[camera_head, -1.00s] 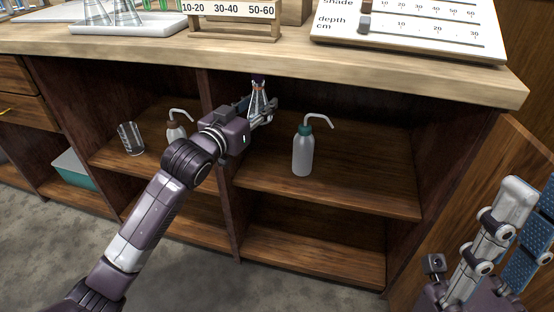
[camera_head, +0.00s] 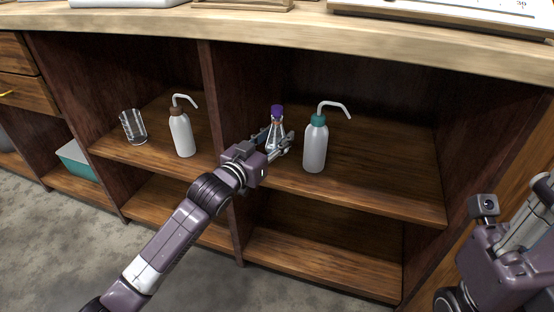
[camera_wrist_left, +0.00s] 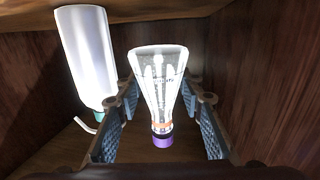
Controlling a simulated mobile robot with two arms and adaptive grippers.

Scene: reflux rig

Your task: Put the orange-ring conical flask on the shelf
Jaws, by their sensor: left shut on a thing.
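The orange-ring conical flask (camera_head: 274,138) is clear, with a purple stopper and an orange ring at its neck. It is upright inside the upper right shelf compartment. My left gripper (camera_head: 277,147) is shut on it. In the wrist view, which is upside down, the flask (camera_wrist_left: 160,80) sits between the two finger pads. The shelf board (camera_head: 375,190) lies below it; I cannot tell whether the flask's base touches it. My right gripper (camera_head: 540,205) is at the right edge, cut off, so its jaws are unclear.
A teal-capped wash bottle (camera_head: 315,148) stands just right of the flask and also shows in the wrist view (camera_wrist_left: 85,55). A divider (camera_head: 208,85) is on the left. Beyond it stand a brown-capped bottle (camera_head: 181,135) and a glass beaker (camera_head: 133,127). The shelf's right side is clear.

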